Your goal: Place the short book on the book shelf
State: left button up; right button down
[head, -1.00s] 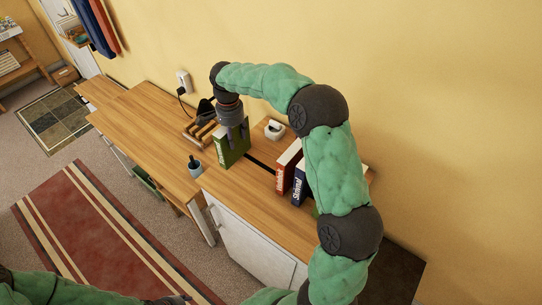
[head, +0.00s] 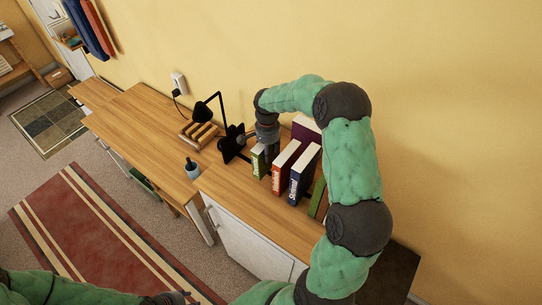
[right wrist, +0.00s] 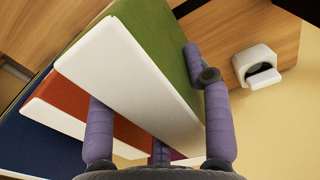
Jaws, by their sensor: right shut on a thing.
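The short book (head: 258,161) is green with pale pages. My right gripper (head: 267,150) is shut on it from above, and in the right wrist view the green book (right wrist: 167,45) lies between the purple fingers. It is at the left end of the book row, beside a red book (head: 282,170); whether they touch, I cannot tell. A black bracket-like shape (head: 232,143) stands just left of it, perhaps the shelf's end or a lamp base. The shelf itself is mostly hidden.
A black lamp (head: 203,112), wooden rack (head: 198,134) and dark cup (head: 192,168) are to the left. The front counter strip is clear.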

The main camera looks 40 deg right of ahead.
aim_at(271, 158)
jog(key=shift+s+d+f, duration=0.2)
jog(key=shift+d+f, duration=0.15)
jog(key=shift+f, duration=0.05)
notch_tip(271, 158, down, 3)
jog(key=shift+s+d+r+p, duration=0.1)
jog(key=shift+s+d+p, duration=0.05)
jog(key=shift+p, duration=0.55)
jog(key=shift+f, duration=0.45)
jog(key=shift+f, duration=0.15)
jog(key=c, duration=0.5)
grip_release()
jog(key=shift+c, duration=0.2)
